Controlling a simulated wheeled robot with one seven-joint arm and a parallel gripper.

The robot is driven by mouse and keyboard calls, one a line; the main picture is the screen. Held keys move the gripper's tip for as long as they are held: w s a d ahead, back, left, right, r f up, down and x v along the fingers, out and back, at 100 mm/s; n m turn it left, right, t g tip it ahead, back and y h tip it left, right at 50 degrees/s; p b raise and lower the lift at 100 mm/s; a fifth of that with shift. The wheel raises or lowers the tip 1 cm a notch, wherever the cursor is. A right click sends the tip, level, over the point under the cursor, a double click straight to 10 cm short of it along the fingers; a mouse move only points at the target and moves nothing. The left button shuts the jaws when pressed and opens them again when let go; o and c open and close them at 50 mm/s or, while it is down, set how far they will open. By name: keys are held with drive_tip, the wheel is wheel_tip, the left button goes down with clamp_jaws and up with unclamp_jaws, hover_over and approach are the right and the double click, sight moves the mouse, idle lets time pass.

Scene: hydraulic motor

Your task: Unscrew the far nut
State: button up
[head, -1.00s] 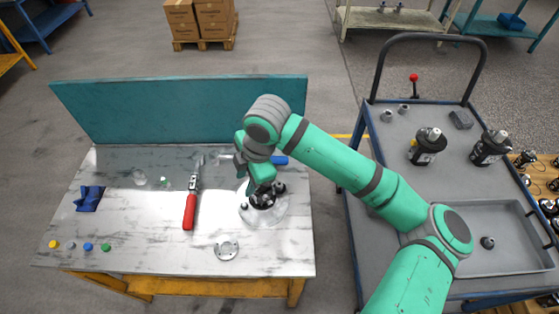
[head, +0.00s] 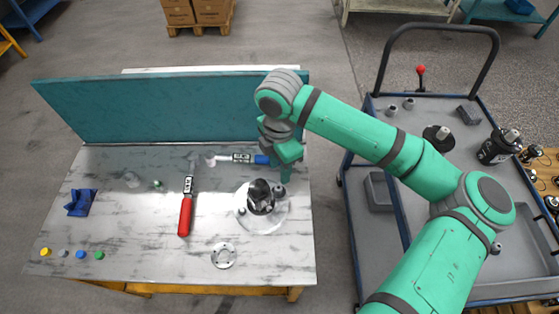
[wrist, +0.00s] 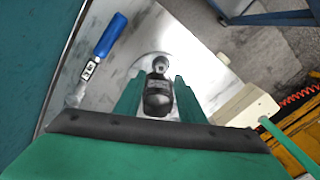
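The dark hydraulic motor (head: 260,197) stands on a pale round base (head: 264,223) at the right part of the table. A small dark nut (head: 280,190) shows at its far right side, and another small dark piece (head: 242,211) at its near left. My gripper (head: 286,177) hangs just behind and right of the motor, over the table's right edge. In the wrist view my gripper's two green fingers are apart. The motor (wrist: 157,98) shows between them, with a rounded grey end (wrist: 160,64) beyond. I cannot tell whether the fingers touch anything.
A blue-handled tool (head: 240,158) lies behind the motor, and a red-handled tool (head: 186,208) lies to its left. A metal ring (head: 223,256) lies in front. A teal panel (head: 160,110) stands along the table's back. A grey trolley (head: 392,235) stands to the right.

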sight(279, 188)
drive_tip(key=shift+f, duration=0.4)
drive_tip(key=shift+s+f, duration=0.2)
drive_tip(key=shift+f, duration=0.15)
wheel_tip(279, 188, down, 4)
drive_tip(key=shift+s+a+f, duration=0.1)
drive_tip(key=shift+s+f, duration=0.05)
drive_tip(key=shift+f, duration=1.4)
clamp_jaws()
drive_tip(key=shift+n, duration=2.6)
